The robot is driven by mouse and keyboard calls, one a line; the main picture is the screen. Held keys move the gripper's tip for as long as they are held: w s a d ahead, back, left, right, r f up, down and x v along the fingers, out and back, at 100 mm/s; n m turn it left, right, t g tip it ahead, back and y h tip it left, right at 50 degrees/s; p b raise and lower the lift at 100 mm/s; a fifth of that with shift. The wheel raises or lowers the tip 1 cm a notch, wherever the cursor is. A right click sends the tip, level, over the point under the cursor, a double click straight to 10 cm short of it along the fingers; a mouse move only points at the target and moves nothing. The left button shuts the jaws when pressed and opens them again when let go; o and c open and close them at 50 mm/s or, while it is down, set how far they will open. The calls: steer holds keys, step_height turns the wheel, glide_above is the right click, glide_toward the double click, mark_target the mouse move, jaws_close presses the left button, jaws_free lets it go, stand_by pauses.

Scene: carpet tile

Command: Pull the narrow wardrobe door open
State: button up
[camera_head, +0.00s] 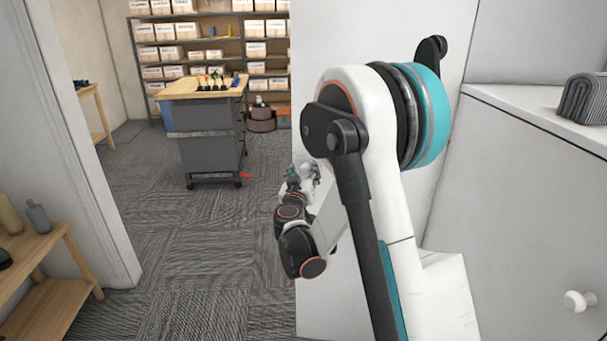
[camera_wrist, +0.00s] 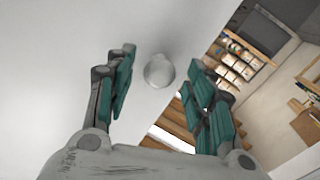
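A tall white door panel (camera_head: 330,40), which looks like the narrow wardrobe door, stands behind my arm in the head view. In the wrist view the white panel (camera_wrist: 60,60) fills the left side, and a round pale knob (camera_wrist: 159,71) sits near its edge. My gripper (camera_wrist: 160,76) is open, with one teal finger pad on each side of the knob. I see gaps between the knob and both fingers. In the head view my gripper (camera_head: 303,176) is small, by the panel's left edge, and the knob there is hidden.
A lower white cabinet front with another round knob (camera_head: 579,300) stands at right, with a folded striped cloth (camera_head: 585,99) on top. A grey workbench (camera_head: 210,140) and box-filled shelves (camera_head: 205,45) stand at the back. A wooden shelf (camera_head: 60,285) is at lower left. Carpet floor between is clear.

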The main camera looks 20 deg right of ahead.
steer(key=shift+s, duration=0.1)
steer(key=v, duration=1.2)
steer(key=a+r+n+t+y, duration=0.3)
steer(key=a+r+t+y, duration=0.15)
steer(key=a+r, duration=0.4)
steer(key=s+a+r+n+g+y, duration=0.3)
steer(key=s+a+r+n+y, duration=0.15)
steer(key=a+y, duration=0.2)
steer(key=s+d+f+m+g, duration=0.1)
steer(key=s+d+f+g, duration=0.1)
steer(key=s, duration=0.6)
steer(key=s+d+f+m+g, duration=0.1)
steer(key=s+f+g, duration=0.3)
steer(key=s+f, duration=0.2)
steer(key=s+d+f+m+g+h, duration=0.1)
steer(key=s+d+f+m+g, duration=0.1)
steer(key=s, duration=0.8)
steer(key=shift+s+d+f+g, duration=0.2)
steer(key=shift+d+f+g, duration=0.1)
steer(key=shift+f+g, duration=0.6)
